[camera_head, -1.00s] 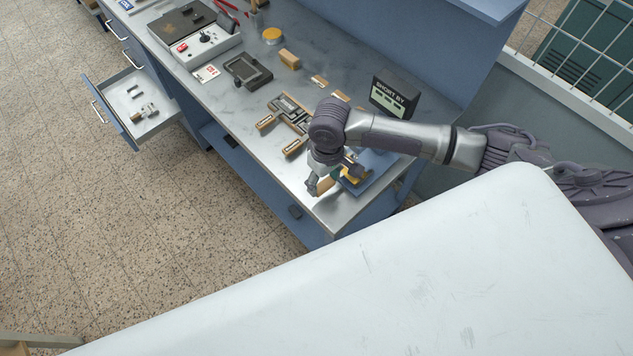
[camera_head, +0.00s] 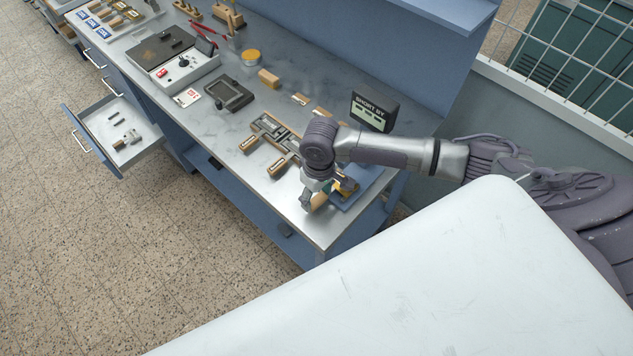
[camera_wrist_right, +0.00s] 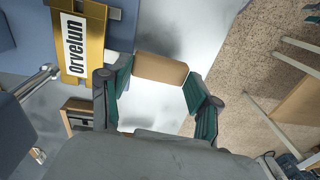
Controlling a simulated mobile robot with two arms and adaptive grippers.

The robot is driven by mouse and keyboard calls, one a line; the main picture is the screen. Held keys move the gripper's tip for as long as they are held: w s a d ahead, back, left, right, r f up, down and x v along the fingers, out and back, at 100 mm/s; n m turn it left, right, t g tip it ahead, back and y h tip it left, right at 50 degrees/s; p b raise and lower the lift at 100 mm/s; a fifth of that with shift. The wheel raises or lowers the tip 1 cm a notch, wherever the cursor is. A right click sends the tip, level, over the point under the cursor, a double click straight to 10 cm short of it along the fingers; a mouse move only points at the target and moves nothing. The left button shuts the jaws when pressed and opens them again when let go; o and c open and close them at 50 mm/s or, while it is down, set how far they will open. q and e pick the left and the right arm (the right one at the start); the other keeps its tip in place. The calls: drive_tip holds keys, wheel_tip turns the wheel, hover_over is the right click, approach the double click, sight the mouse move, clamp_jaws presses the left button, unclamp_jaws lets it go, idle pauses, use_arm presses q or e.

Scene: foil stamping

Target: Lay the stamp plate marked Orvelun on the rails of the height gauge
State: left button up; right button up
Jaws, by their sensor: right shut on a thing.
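The Orvelun plate (camera_wrist_right: 77,45) shows at the upper left of the right wrist view, a white label on a brass-yellow piece beside a blue surface. In the head view a yellow piece (camera_head: 346,187) shows by the blue base (camera_head: 362,190) under my right arm; its label cannot be read there. My right gripper (camera_wrist_right: 158,85) is shut on a tan block (camera_wrist_right: 160,69), with the Orvelun plate to the left of the fingers. I cannot tell whether block and plate are joined. The gauge rails are largely hidden by my right arm. My left gripper is not in view.
A black "SHORT BY" display (camera_head: 374,111) stands behind my right arm. A dark holder with wooden-ended pieces (camera_head: 276,136) lies left of it. A tan block (camera_head: 269,78) and dark frame (camera_head: 231,94) lie farther back. An open drawer (camera_head: 113,128) juts out left.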

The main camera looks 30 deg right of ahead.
drive_tip(key=o, duration=1.6)
wheel_tip(320, 180, up, 10)
